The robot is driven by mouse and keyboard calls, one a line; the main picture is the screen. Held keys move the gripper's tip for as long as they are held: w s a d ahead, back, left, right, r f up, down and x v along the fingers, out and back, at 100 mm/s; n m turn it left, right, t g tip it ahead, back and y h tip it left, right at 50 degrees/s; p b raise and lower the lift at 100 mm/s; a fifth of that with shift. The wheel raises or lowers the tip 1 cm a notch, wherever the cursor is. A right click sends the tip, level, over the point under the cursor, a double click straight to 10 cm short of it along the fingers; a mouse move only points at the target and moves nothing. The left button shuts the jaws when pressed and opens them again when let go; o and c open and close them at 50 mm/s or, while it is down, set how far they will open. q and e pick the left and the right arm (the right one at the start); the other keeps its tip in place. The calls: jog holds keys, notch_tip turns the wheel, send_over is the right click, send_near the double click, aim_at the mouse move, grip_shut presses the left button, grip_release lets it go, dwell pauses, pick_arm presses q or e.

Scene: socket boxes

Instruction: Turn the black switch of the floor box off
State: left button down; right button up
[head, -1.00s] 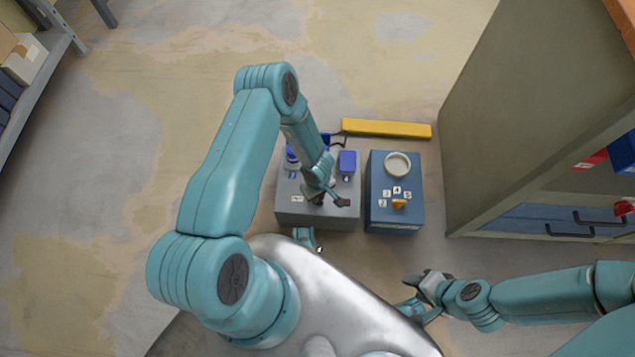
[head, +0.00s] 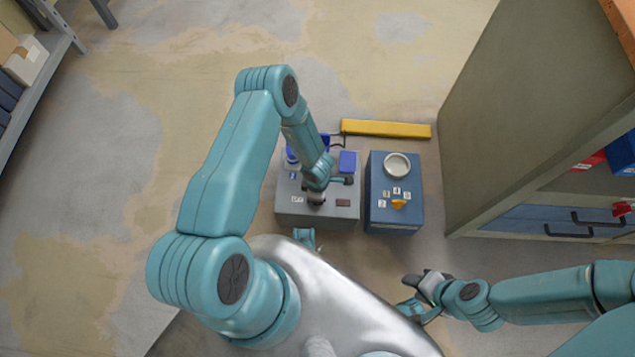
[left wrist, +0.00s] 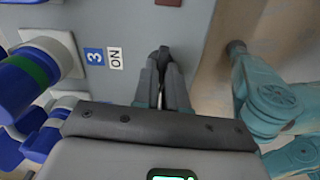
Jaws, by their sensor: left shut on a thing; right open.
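The grey floor box (head: 325,215) stands on the floor in front of my base, with small labels on its top. My left gripper (head: 316,200) is low over this top, partly hidden under its own arm in the head view. In the left wrist view its fingers (left wrist: 161,65) are close together, shut on a small dark piece that seems to be the black switch (left wrist: 162,52). A blue 3 label and a white ON label (left wrist: 115,58) lie left of the fingers. The switch's exact angle is hidden. My right gripper (head: 425,283) is open and empty, away from the box.
A blue box (head: 393,220) with a white round socket and a yellow-orange knob stands to the right. Blue plugs (head: 347,162) sit on the grey box. A yellow bar (head: 386,129) lies behind. A cabinet (head: 490,130) stands at right, shelving at far left.

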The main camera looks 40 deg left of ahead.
pick_arm(q)
jog(key=shift+a+n, duration=0.15)
jog(key=shift+n, duration=0.45)
jog(key=c, duration=1.2)
grip_release()
jog(key=shift+r, duration=0.1)
notch_tip(320, 180, up, 16)
jog(key=p, duration=0.6)
jog(key=shift+r+p, duration=0.15)
jog(key=shift+p, duration=0.25)
